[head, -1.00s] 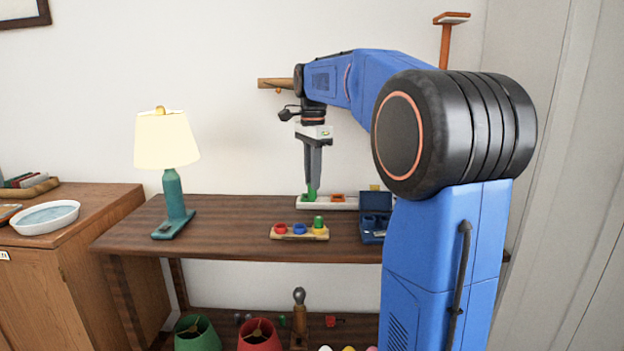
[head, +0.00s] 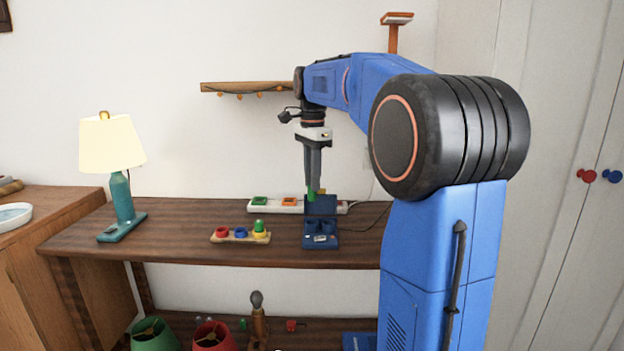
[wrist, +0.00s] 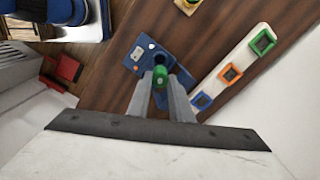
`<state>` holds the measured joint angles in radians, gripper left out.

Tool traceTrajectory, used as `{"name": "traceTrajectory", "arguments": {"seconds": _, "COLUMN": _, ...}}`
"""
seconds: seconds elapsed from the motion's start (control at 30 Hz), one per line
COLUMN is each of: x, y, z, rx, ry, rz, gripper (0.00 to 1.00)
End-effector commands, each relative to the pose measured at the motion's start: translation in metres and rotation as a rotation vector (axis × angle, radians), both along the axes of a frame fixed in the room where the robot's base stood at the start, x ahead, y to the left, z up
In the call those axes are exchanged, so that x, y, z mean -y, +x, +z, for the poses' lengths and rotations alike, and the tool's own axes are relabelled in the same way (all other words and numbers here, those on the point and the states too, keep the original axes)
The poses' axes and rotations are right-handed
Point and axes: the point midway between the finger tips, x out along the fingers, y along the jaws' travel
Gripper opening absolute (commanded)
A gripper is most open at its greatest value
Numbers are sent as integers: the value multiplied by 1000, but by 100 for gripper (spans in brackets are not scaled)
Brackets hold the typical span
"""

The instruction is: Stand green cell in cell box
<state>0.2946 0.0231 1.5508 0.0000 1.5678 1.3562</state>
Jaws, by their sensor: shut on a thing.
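My gripper (head: 312,192) points down and is shut on the green cell (head: 311,197), which shows as a small green piece between the fingertips. In the wrist view the green cell (wrist: 159,82) sits between the two grey fingers. The blue cell box (head: 320,240) stands open on the table, its lid raised at the back, with two round wells in front. The cell is above the box, by its raised lid in the head view. In the wrist view the cell box (wrist: 135,56) lies just beyond the fingertips, partly hidden by the cell and fingers.
A white strip (head: 273,210) with green, orange and blue sockets lies behind the box. A wooden holder (head: 240,240) with red, blue and yellow-green pieces is at its left. A teal lamp (head: 121,200) stands farther left. The table between lamp and holder is clear.

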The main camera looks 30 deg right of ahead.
Motion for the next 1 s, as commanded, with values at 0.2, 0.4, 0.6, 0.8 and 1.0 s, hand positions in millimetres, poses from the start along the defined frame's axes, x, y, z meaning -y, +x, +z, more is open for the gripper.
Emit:
{"name": "traceTrajectory", "arguments": {"seconds": 0.2, "x": 0, "y": 0, "z": -8, "rx": -1, "ry": 0, "rz": -1, "gripper": 0}}
{"name": "traceTrajectory", "arguments": {"seconds": 0.4, "x": 0, "y": 0, "z": -24, "rx": -1, "ry": 0, "rz": -1, "gripper": 0}}
{"name": "traceTrajectory", "arguments": {"seconds": 0.6, "x": 0, "y": 0, "z": -39, "rx": -1, "ry": 0, "rz": -1, "gripper": 0}}
{"name": "traceTrajectory", "arguments": {"seconds": 0.8, "x": 0, "y": 0, "z": -52, "rx": -1, "ry": 0, "rz": -1, "gripper": 0}}
{"name": "traceTrajectory", "arguments": {"seconds": 1.0, "x": 0, "y": 0, "z": -57, "rx": 0, "ry": 0, "rz": -1, "gripper": 0}}
